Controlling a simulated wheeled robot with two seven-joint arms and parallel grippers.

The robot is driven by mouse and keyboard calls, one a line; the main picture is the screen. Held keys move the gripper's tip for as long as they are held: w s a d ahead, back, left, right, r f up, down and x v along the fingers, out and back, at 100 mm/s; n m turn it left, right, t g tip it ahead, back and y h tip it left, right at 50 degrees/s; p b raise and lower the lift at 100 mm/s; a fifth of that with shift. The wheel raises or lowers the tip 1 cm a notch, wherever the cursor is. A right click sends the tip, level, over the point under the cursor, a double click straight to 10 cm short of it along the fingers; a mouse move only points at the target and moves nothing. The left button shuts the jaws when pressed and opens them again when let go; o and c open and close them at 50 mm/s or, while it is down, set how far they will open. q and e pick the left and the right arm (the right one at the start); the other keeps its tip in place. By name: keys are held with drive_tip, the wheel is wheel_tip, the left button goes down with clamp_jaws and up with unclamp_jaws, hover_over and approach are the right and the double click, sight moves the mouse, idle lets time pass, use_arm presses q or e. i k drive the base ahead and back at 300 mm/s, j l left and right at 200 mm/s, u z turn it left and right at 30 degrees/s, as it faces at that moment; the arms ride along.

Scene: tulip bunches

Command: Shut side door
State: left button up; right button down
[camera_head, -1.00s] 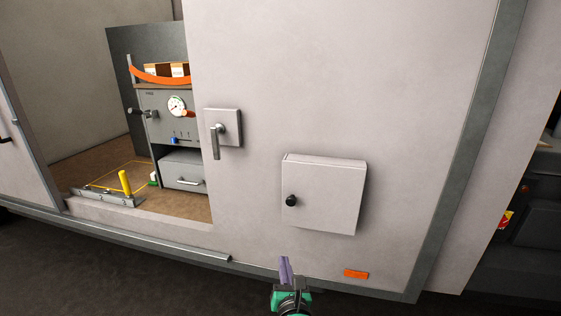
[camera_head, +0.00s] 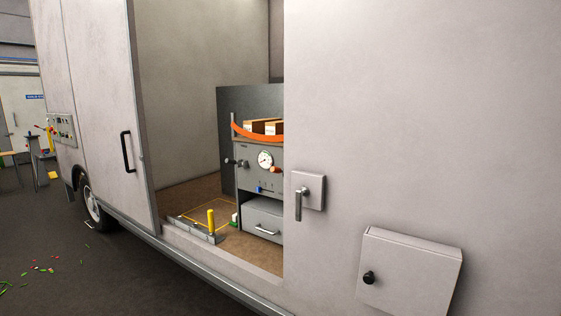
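A pale side door panel (camera_head: 100,110) with a black bar handle (camera_head: 127,152) stands at the left of the vehicle's side opening. The opening is wide, and the brown floor inside (camera_head: 180,197) shows. On the pale wall (camera_head: 420,120) to the right of the opening is a grey plate with a silver lever handle (camera_head: 300,203), its lever hanging down. Neither of my grippers is in view.
Inside stand a grey cabinet with a gauge (camera_head: 265,159) and a yellow lever (camera_head: 211,220) near the sill. A closed wall box (camera_head: 408,275) sticks out at lower right. Dark floor (camera_head: 90,270) in front is mostly clear, with small scraps at far left.

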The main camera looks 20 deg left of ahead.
sight(100, 36)
drive_tip(key=u, duration=1.85)
drive_tip(key=i+j+u, duration=0.3)
drive_tip(key=i, duration=0.6)
drive_tip(key=i+u, duration=0.25)
drive_tip(key=i, duration=0.65)
drive_tip(key=i+z, duration=0.15)
drive_tip(key=i, duration=0.4)
drive_tip(key=i+j+z, duration=0.15)
drive_tip(key=i, duration=0.35)
drive_tip(key=i+j+z, duration=0.15)
drive_tip(key=i, duration=0.4)
drive_tip(key=i+j+z, duration=0.15)
drive_tip(key=i, duration=0.35)
